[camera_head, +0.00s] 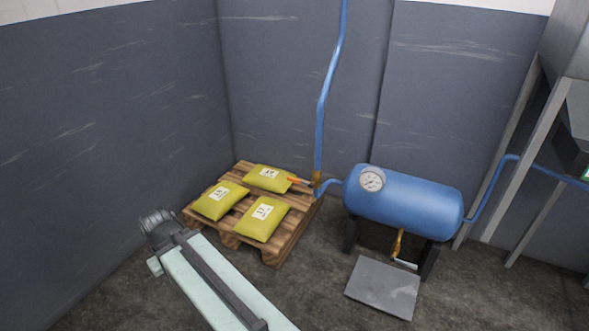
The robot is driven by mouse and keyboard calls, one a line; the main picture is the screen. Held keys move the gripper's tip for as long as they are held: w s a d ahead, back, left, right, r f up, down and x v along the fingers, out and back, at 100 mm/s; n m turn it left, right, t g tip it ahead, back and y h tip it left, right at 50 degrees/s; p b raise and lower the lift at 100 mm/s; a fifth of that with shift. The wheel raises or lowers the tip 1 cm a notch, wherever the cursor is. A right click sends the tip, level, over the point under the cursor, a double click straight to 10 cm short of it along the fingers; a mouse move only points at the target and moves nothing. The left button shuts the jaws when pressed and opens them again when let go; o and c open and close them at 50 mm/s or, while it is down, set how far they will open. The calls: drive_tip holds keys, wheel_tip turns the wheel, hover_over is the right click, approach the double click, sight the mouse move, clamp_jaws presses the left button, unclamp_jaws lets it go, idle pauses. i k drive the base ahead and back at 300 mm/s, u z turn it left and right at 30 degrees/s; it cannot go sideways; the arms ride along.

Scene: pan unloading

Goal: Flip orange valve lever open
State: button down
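A small orange lever (299,181) sticks out to the left from a brass valve (317,181). The valve sits at the foot of a blue vertical pipe (321,120), where a short blue hose bends toward the tank. The lever lies roughly level, just above the pallet's right back corner and beside a yellow bag. My arm reaches in from the bottom, and its dark end with my gripper (157,226) is at the left, well apart from the valve. The fingers are too small and dark to tell whether they are open or shut.
A wooden pallet (283,250) with three yellow bags (262,218) stands between my arm and the valve. A blue tank (405,201) with a gauge (372,179) is at the right. A grey plate (383,287) lies before it. Walls close the corner behind.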

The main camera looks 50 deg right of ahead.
sight(310, 185)
drive_tip(key=u, duration=0.2)
drive_tip(key=i, duration=0.9)
drive_tip(key=z, duration=0.2)
